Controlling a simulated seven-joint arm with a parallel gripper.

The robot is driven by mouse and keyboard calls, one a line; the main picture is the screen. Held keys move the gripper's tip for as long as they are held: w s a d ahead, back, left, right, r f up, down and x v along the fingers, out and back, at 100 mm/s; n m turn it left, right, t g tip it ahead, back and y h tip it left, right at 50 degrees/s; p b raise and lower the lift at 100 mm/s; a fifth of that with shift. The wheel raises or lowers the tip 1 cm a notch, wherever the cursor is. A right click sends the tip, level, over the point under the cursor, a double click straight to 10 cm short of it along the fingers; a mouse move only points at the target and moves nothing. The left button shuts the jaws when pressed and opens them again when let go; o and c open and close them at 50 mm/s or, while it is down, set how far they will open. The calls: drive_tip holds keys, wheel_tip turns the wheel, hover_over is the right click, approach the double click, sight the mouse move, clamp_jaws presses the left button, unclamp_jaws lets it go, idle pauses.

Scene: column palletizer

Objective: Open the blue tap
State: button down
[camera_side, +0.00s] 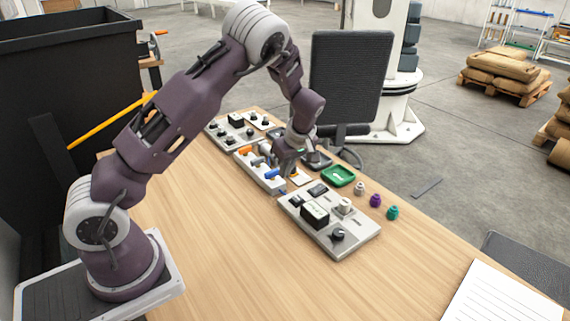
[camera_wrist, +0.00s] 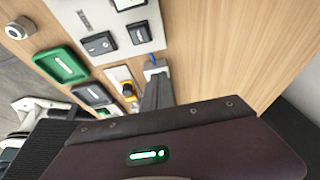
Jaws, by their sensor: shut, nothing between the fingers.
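The blue tap (camera_side: 272,174) is at the near end of a white tap block (camera_side: 247,168), which also carries an orange tap (camera_side: 245,150). My gripper (camera_side: 284,176) is shut and empty, pointing down right beside the blue tap. I cannot tell whether it touches it. In the wrist view the shut fingers (camera_wrist: 156,84) reach down over the end of the white block, with a small blue piece (camera_wrist: 152,60) showing just past them. They hide most of the block there, so the handle's angle is unclear.
A grey switch panel (camera_side: 330,222) stands close on the near side, and another knob panel (camera_side: 238,129) on the far side. A green tray (camera_side: 339,176) and several small coloured knobs (camera_side: 376,200) lie to the right. The wooden table (camera_side: 220,250) is clear in front.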

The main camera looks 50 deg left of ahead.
sight(272, 174)
drive_tip(key=x, duration=0.5)
drive_tip(key=shift+a+f, duration=0.25)
drive_tip(key=shift+a+r, duration=0.1)
drive_tip(key=shift+a, duration=1.65)
